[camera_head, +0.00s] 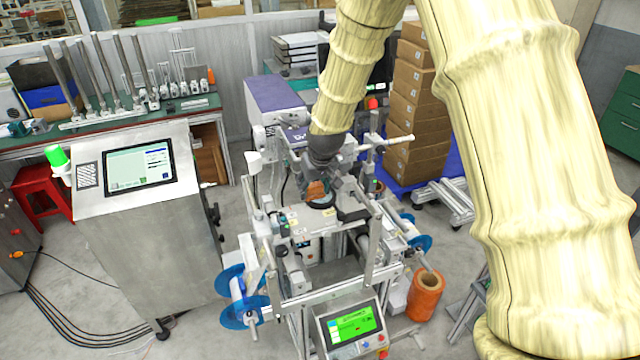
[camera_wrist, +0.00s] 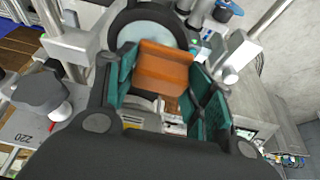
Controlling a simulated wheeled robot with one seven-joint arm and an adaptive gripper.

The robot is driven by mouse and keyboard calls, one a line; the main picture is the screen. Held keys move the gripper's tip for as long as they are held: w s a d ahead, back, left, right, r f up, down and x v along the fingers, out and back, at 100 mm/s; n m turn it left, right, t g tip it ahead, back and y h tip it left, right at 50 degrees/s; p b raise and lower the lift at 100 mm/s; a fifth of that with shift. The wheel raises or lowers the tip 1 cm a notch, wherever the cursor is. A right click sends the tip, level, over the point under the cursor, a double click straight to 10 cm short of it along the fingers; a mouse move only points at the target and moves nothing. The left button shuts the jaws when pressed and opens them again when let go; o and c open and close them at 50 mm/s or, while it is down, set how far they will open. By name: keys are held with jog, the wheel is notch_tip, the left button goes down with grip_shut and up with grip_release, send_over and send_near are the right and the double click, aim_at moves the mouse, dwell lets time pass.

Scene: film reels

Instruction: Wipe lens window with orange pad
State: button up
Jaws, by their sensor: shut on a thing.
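An orange pad (camera_wrist: 165,68) is held between the two green-lined fingers of my gripper (camera_wrist: 166,85) in the wrist view. Its far edge lies over a round dark-rimmed disc with a pale centre, which looks like the lens window (camera_wrist: 143,28). Whether the pad touches the disc I cannot tell. In the head view the orange pad (camera_head: 316,190) shows low among the machine's parts, just above a dark round part with a blue edge (camera_head: 320,204). My gripper (camera_head: 318,180) is partly hidden by my sleeved arm and the machine.
The machine's metal frame (camera_head: 372,245) and posts crowd closely around my gripper. A grey knob (camera_wrist: 42,90) and a clamp block (camera_wrist: 236,55) stand on either side in the wrist view. A console with a screen (camera_head: 138,166) stands left. Stacked cartons (camera_head: 417,110) stand behind right.

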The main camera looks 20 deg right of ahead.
jog(key=shift+a, duration=0.65)
jog(key=shift+d, duration=0.1)
jog(key=shift+r, duration=2.95)
jog(key=shift+s+r, duration=0.1)
jog(key=shift+r, duration=1.4)
jog(key=shift+f, duration=0.1)
jog(key=shift+f+b, duration=1.65)
jog(key=shift+f, duration=1.9)
